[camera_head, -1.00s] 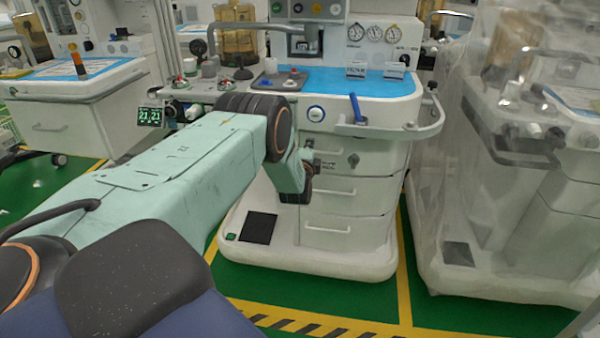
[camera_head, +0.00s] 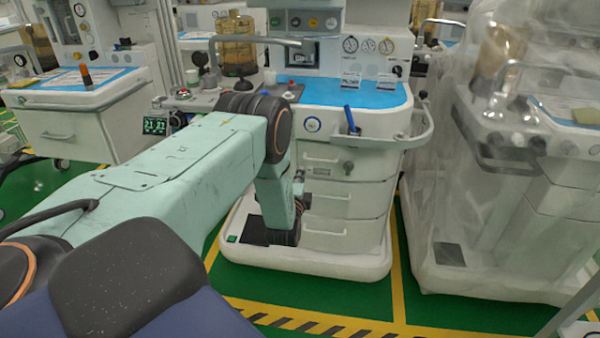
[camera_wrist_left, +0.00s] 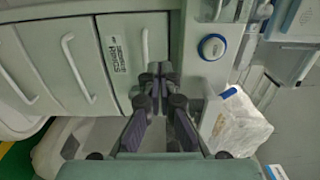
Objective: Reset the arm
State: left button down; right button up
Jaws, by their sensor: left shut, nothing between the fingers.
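My left arm comes in from the left in the head view, and beyond its dark elbow the forearm hangs down in front of the middle anaesthesia cart (camera_head: 345,205). My left gripper (camera_wrist_left: 160,72) is shut and empty in the wrist view, its dark fingertips together in front of the cart's drawer fronts. In the head view only small dark parts of the left gripper (camera_head: 299,186) show beside the forearm, near the drawers. I cannot tell whether it touches the cart. My right gripper is in neither view.
A plastic-covered cart (camera_head: 520,190) stands at the right and another cart (camera_head: 75,120) at the left. The middle cart has a blue top (camera_head: 350,93) and a projecting front rail (camera_head: 420,128). Green floor lies in front.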

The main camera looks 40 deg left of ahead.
pick_arm(q)
jog(key=shift+s+d, duration=0.15)
jog(key=shift+s, duration=0.2)
jog(key=s+d+f+n+g+h, duration=0.65)
jog(key=s+d+f+n, duration=0.35)
jog(key=s+d+f, duration=0.45)
jog(key=s+d+r+n+g+h, duration=0.1)
jog(key=s+d+g, duration=0.3)
jog(key=s, duration=0.9)
jog(key=s+d+r+n+g+h, duration=0.1)
jog(key=s+d+g, duration=0.4)
jog(key=s, duration=0.9)
jog(key=d, duration=0.3)
jog(key=shift+d+r+h, duration=0.15)
jog(key=shift+d+h, duration=0.15)
jog(key=shift+h, duration=0.05)
